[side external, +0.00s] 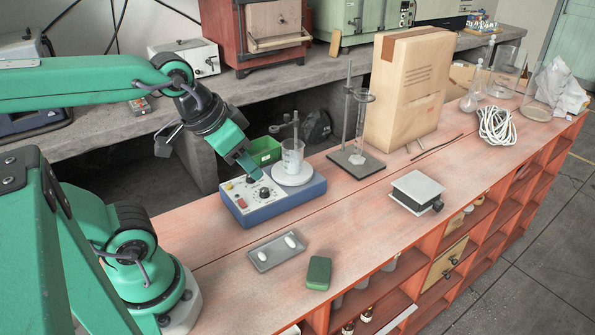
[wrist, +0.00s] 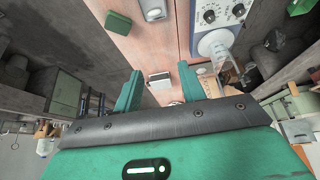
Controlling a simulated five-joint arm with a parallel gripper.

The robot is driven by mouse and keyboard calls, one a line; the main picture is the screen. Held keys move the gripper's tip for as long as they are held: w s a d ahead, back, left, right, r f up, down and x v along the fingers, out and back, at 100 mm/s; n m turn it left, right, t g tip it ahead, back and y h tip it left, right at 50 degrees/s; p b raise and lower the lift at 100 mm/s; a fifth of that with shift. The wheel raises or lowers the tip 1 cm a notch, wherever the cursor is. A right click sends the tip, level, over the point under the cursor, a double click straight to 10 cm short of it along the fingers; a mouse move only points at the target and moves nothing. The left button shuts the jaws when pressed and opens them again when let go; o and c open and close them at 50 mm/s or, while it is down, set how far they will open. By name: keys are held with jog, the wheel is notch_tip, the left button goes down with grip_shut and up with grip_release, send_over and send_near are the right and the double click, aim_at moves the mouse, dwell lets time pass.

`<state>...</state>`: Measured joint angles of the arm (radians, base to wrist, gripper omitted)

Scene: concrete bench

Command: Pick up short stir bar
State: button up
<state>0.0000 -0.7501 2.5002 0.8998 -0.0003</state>
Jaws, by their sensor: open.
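Two white stir bars lie on a small grey tray (side external: 258,266) at the front of the bench. One stir bar (side external: 291,242) is at the tray's right and the other (side external: 264,257) at its left; I cannot tell which is shorter. In the wrist view one white stir bar (wrist: 154,13) shows at the top edge, with the tray cut off. My gripper (side external: 248,170) is up behind the tray, over the left part of the stirrer. In the wrist view its fingers (wrist: 160,86) are apart with nothing held between them.
The blue-sided stirrer (side external: 272,208) carries a beaker (side external: 292,155) on its white plate. A green block (side external: 318,273) lies right of the tray. A lab jack (side external: 416,191), a stand (side external: 355,162) and a tall carton (side external: 409,92) stand farther right. Bench left of the tray is clear.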

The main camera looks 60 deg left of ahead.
jog(key=n+g, duration=0.7)
jog(key=n, duration=1)
send_over(263, 255)
jog(key=shift+w+f, duration=0.15)
jog(key=shift+f, duration=3)
jog(key=shift+w+f, duration=0.15)
jog(key=shift+f, duration=3)
jog(key=shift+w+f, duration=0.15)
jog(key=shift+f, duration=3)
jog(key=shift+f, duration=0.15)
jog(key=shift+s+f, duration=0.15)
jog(key=shift+f, duration=1.05)
jog(key=shift+s+f, duration=0.15)
jog(key=shift+f, duration=1.05)
grip_shut()
